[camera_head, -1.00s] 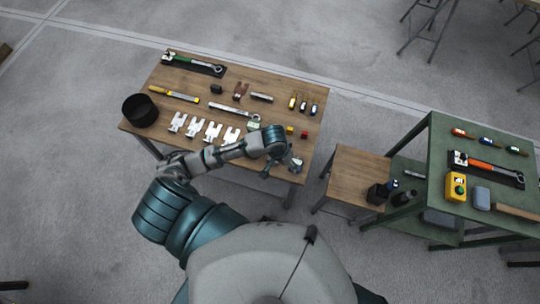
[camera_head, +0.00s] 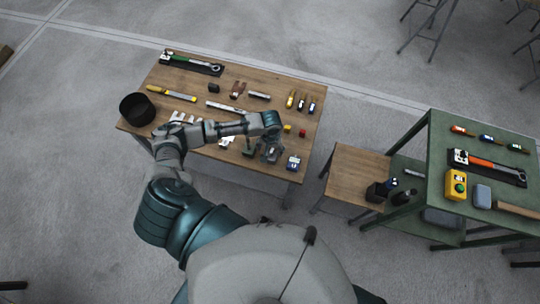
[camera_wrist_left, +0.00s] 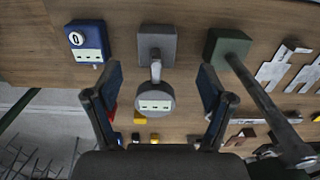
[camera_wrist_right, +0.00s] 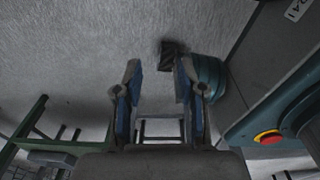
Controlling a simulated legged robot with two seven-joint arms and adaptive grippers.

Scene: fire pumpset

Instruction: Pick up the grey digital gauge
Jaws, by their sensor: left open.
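The grey digital gauge shows in the left wrist view as a round head (camera_wrist_left: 155,100) with a pale display, joined by a short stem to a square grey base (camera_wrist_left: 157,43). My left gripper (camera_wrist_left: 157,80) is open, with one blue-padded finger on each side of the gauge and visible space between. In the head view, my left gripper (camera_head: 268,150) is over the near right part of the wooden table and largely hides the gauge. My right gripper (camera_wrist_right: 157,80) is open and empty in the right wrist view, away from the tables.
Tools cover the wooden table (camera_head: 225,80); a black bin (camera_head: 137,108) stands left.

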